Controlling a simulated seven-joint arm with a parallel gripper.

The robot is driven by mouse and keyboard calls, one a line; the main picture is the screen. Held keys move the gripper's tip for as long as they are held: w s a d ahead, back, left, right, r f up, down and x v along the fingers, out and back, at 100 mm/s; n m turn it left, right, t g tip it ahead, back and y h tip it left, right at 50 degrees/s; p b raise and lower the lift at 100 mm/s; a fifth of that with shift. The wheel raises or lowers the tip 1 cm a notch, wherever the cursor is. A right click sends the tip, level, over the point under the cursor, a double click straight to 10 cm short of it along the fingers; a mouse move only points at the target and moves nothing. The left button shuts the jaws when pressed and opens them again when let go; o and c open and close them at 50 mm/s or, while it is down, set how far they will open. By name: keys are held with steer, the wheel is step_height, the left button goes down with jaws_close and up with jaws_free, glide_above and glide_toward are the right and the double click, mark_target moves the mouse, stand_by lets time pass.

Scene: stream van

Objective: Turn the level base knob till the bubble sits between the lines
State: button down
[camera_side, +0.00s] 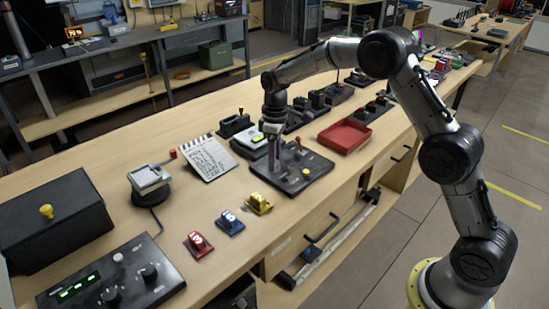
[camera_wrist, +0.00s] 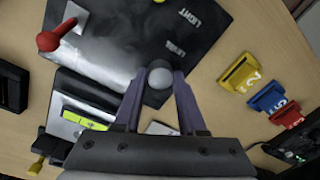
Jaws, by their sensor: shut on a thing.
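The level base knob (camera_wrist: 160,75) is a grey round knob on a dark plate (camera_side: 315,163), beside the word LEVEL. My gripper (camera_wrist: 160,80) points down at the plate, its two purple fingers shut on the knob, one on each side. In the side view my gripper (camera_side: 273,165) stands over the plate's left part and hides the knob. The level, with a yellow-green vial (camera_wrist: 84,119), lies beside the plate; the vial also shows in the side view (camera_side: 259,138). The bubble and lines are too small to make out.
The same plate carries a red-tipped lever (camera_wrist: 56,35) and a yellow knob (camera_side: 306,171). A red tray (camera_side: 345,136) lies behind it, a notepad (camera_side: 208,157) to the left. Red, blue and yellow number blocks (camera_side: 259,203) stand in front. Bench between notepad and blocks is mostly clear.

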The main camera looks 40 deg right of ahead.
steer(key=n, duration=0.5)
steer(key=shift+n, duration=0.4)
stand_by(0.3)
steer(key=shift+c, duration=2.4)
jaws_free()
step_height(320, 180, up, 14)
steer(key=shift+w+d, duration=0.15)
steer(key=shift+w, duration=0.2)
